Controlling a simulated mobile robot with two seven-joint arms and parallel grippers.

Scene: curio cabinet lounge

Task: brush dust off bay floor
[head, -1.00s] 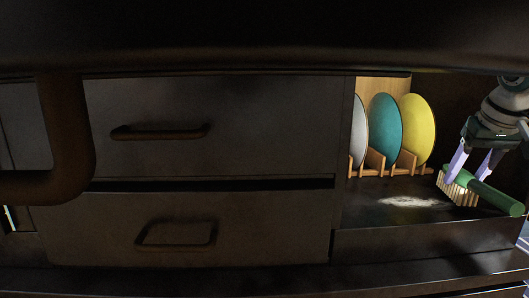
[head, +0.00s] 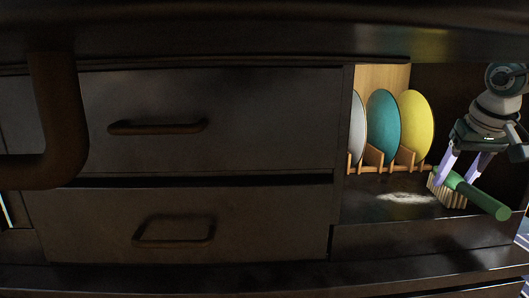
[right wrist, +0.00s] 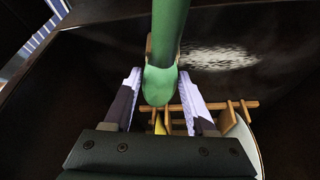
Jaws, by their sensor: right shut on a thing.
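A brush with a green handle (head: 484,199) and pale bristles (head: 447,193) is in the open bay at the right of the head view. My right gripper (head: 461,170) is shut on it, with its pale fingers on either side near the bristle end. In the right wrist view the green handle (right wrist: 168,30) runs up between the fingers, and the bristles are mostly hidden. A pale patch of dust (head: 407,197) lies on the dark bay floor (head: 375,212), left of the bristles. The dust also shows in the wrist view (right wrist: 222,58). My left gripper is not in view.
A wooden rack (head: 376,169) holds a white plate (head: 357,130), a teal plate (head: 383,125) and a yellow plate (head: 414,125) behind the dust. A low front ledge (head: 390,240) bounds the bay. Closed drawers (head: 170,100) stand left.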

